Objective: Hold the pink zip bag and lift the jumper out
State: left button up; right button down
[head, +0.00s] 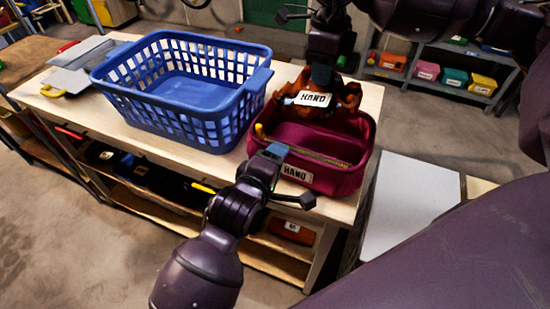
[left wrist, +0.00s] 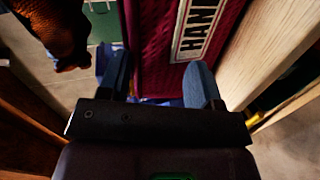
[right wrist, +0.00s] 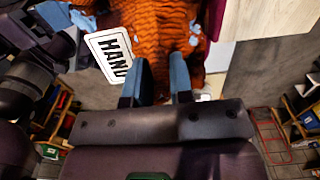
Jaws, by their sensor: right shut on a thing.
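The magenta-pink zip bag (head: 352,178) stands open on the bench, with a yellow zip along its opening and a white "HAND" label on its near side. The orange-brown jumper (head: 347,97) is bunched at the bag's far rim with a white "HAND" tag; I cannot tell whether its lower part is clear of the bag. My right gripper (head: 321,78) is shut on the jumper, whose ribbed knit shows in the right wrist view (right wrist: 152,28). My left gripper (head: 277,152) is at the bag's near-left side, fingers apart, with bag wall (left wrist: 154,45) between or just beyond them.
A blue laundry basket (head: 190,92) stands left of the bag on the wooden bench (head: 108,118). A grey board with a yellow handle (head: 72,75) lies at the bench's left end. Shelves with coloured bins (head: 455,77) stand behind. A pale surface (head: 415,195) is to the right.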

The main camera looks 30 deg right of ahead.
pick_arm(q)
jog(key=shift+o, duration=0.5)
jog(key=shift+f, duration=0.15)
jog(key=shift+r, duration=0.2)
jog(key=shift+r, duration=0.1)
jog(key=shift+a, duration=0.1)
jog(key=v, duration=1.1)
jog(key=shift+s+a, duration=0.25)
jog(key=shift+s, duration=0.05)
